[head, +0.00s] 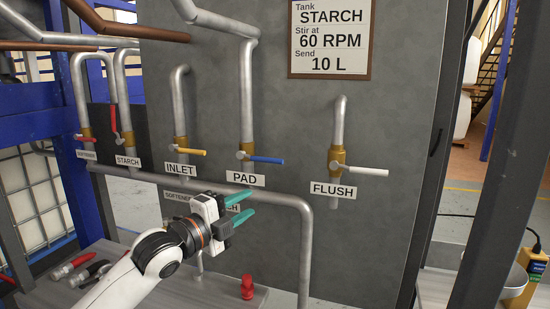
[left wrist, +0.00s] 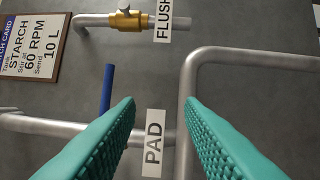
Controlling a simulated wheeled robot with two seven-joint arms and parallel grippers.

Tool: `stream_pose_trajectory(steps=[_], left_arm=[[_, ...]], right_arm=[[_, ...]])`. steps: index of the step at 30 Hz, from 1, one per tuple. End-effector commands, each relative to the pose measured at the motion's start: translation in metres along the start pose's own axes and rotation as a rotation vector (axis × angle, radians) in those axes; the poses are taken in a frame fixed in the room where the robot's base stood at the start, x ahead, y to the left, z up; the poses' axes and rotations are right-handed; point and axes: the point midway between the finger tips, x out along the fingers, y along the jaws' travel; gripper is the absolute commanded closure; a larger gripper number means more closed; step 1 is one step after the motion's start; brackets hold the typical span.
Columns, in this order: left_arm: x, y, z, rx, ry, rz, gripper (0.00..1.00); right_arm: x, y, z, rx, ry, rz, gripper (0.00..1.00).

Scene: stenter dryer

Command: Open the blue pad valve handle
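The blue pad valve handle (head: 266,160) points to the right, level, from a brass valve body (head: 246,148) on a vertical grey pipe. The PAD label (head: 246,178) is just below it. My left gripper (head: 251,202) is open and empty, its two teal fingers apart, below the label and handle and touching neither as far as I can see. In the left wrist view, the blue handle (left wrist: 107,88) stands beyond the left finger's tip, outside the gap between the fingers (left wrist: 161,103). The PAD label (left wrist: 153,148) shows between the fingers. The pad valve body is hidden there.
A grey pipe (head: 290,200) bends down near my gripper. A red object (head: 247,287) stands on the ledge below.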

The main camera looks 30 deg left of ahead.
Motion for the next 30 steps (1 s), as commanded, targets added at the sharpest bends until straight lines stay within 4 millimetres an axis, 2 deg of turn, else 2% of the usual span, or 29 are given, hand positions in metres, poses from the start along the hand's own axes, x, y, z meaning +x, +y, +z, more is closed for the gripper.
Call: stream_pose_trajectory(steps=[1, 3, 6, 11, 24, 30], left_arm=[[0.0, 0.024, -0.002, 0.054, -0.012, 0.052, 0.65], [-0.001, 0.046, -0.003, 0.104, -0.025, 0.102, 0.65], [0.001, 0.061, -0.003, 0.133, -0.032, 0.135, 0.65], [0.016, 0.067, -0.003, 0.133, -0.031, 0.139, 0.65], [0.096, 0.076, 0.001, 0.129, -0.031, 0.135, 0.65], [0.114, 0.075, 0.002, 0.132, -0.032, 0.134, 0.65]], right_arm=[[0.0, 0.0, 0.0, 0.0, 0.0, 0.0, 0.65], [0.0, 0.0, 0.0, 0.0, 0.0, 0.0, 0.65], [-0.003, 0.0, 0.0, 0.0, 0.0, 0.0, 0.65], [-0.013, 0.0, 0.001, 0.0, 0.0, 0.0, 0.65], [-0.054, 0.0, 0.005, -0.002, 0.0, 0.001, 0.65], [-0.06, 0.0, 0.005, -0.002, 0.0, 0.001, 0.65]])
